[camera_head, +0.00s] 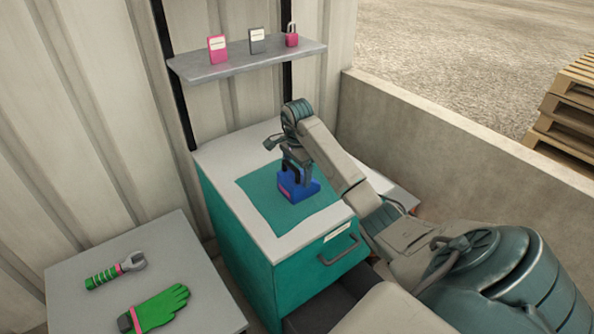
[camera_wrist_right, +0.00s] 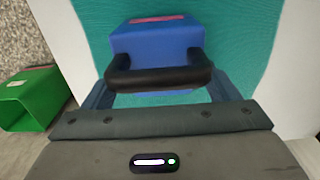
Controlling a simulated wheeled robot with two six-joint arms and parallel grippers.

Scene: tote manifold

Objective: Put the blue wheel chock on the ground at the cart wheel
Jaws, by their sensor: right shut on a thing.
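The blue wheel chock (camera_head: 298,186) is on the teal mat (camera_head: 262,205) on top of the teal cabinet. In the right wrist view the chock (camera_wrist_right: 155,45) shows its blue body, a black handle and a pink patch. My right gripper (camera_head: 290,166) reaches down from above and is shut on the chock's black handle; its fingers (camera_wrist_right: 160,85) lie at the handle's two ends. I cannot tell whether the chock touches the mat. The cart wheel cannot be made out in either view. My left gripper is not in view.
A shelf (camera_head: 245,62) above holds pink and dark tags and a padlock (camera_head: 292,40). A grey table (camera_head: 75,265) at left bears a wrench (camera_head: 116,271) and a green glove (camera_head: 158,309). A green box (camera_wrist_right: 30,100) shows in the wrist view. A low wall (camera_head: 450,135) runs behind.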

